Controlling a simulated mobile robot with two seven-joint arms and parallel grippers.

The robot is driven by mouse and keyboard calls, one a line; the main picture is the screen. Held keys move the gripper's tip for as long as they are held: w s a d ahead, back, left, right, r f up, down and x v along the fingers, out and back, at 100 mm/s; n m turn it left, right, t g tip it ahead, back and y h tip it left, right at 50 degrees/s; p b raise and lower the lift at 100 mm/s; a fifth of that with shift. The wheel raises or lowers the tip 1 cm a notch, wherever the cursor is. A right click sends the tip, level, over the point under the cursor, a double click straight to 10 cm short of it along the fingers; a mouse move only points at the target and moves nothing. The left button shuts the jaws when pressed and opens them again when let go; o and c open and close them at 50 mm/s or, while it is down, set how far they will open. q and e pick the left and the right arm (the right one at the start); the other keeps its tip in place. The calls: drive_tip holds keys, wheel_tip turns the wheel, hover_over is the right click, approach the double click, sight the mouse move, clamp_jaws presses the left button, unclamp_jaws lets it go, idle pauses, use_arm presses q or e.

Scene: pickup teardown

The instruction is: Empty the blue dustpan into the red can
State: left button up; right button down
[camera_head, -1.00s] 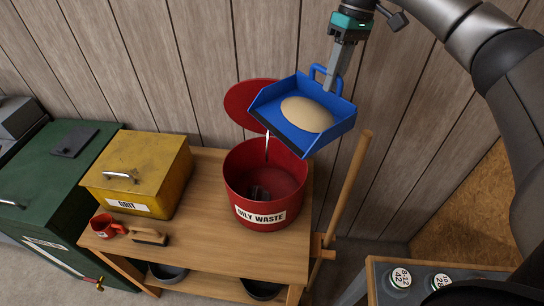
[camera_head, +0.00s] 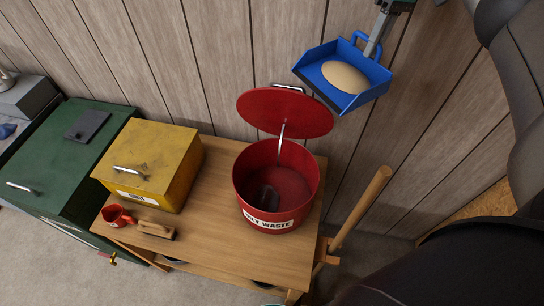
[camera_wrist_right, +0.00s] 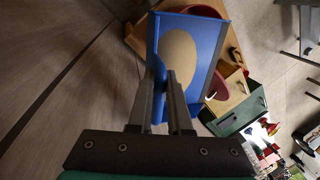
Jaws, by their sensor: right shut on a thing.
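The blue dustpan (camera_head: 318,76) is held up at the top right of the head view, near the wall. A rounded tan heap (camera_head: 344,77) lies in it. My right gripper (camera_head: 373,42) is shut on the dustpan's handle. The right wrist view shows the gripper fingers (camera_wrist_right: 168,85) at the dustpan (camera_wrist_right: 208,40) with the heap (camera_wrist_right: 180,55) inside. The red can (camera_head: 275,224), labelled for oily waste, stands open on the wooden bench, below and left of the dustpan. Its lid (camera_head: 285,112) is tilted up at the back. Dark items lie in the can. My left gripper is not in view.
A yellow grit box (camera_head: 160,155), a red mug (camera_head: 116,215) and a brush (camera_head: 156,230) sit left of the can on the bench (camera_head: 215,245). A green chest (camera_head: 60,160) is further left. A wooden pole (camera_head: 362,208) leans upright at the bench's right side.

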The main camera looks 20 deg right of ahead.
drive_tip(key=shift+w+d, duration=0.15)
drive_tip(key=shift+w, duration=0.1)
drive_tip(key=shift+s, duration=0.1)
